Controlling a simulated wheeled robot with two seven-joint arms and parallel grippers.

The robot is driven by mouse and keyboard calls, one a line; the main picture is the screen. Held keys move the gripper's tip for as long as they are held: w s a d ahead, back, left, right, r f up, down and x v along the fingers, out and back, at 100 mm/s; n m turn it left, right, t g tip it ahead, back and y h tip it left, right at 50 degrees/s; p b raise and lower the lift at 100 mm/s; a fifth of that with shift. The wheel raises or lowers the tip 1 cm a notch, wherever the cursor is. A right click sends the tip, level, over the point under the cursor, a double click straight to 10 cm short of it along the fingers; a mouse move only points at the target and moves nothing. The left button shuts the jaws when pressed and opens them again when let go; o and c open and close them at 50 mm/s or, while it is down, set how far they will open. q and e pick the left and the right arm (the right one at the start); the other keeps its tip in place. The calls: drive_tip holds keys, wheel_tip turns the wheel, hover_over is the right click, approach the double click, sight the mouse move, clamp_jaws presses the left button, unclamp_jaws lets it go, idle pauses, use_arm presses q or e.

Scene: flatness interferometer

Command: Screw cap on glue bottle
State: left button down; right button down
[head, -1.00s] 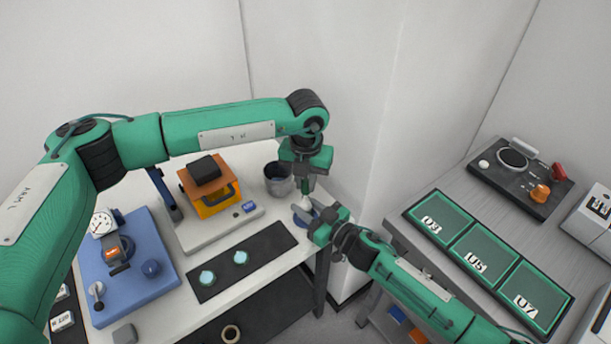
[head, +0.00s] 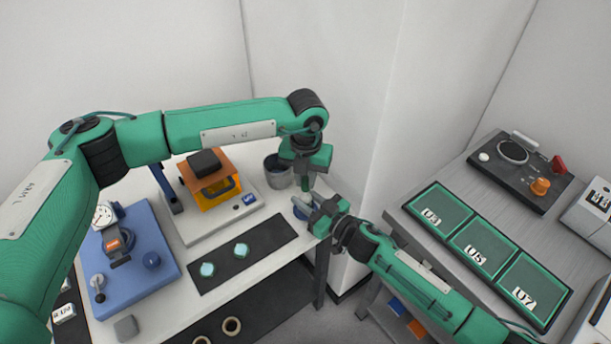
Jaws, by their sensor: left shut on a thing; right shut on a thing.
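The glue bottle (head: 300,211) shows as a small blue and white shape at the right end of the white bench. My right gripper (head: 310,213) comes in from the right and is shut on it. Most of the bottle is hidden by this gripper. My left gripper (head: 306,192) points down from above, right over the bottle, and is shut. The cap is too small and hidden between its fingers to make out. I cannot tell whether cap and bottle touch.
A dark grey cup (head: 278,170) stands just left of the grippers. An orange device (head: 210,185) on a white base, a black strip (head: 270,238) with two pale discs, and a blue gauge stand (head: 140,285) fill the bench. Green trays (head: 480,245) lie on the right table.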

use_arm(q)
drive_tip(key=shift+f, duration=0.55)
idle(0.4)
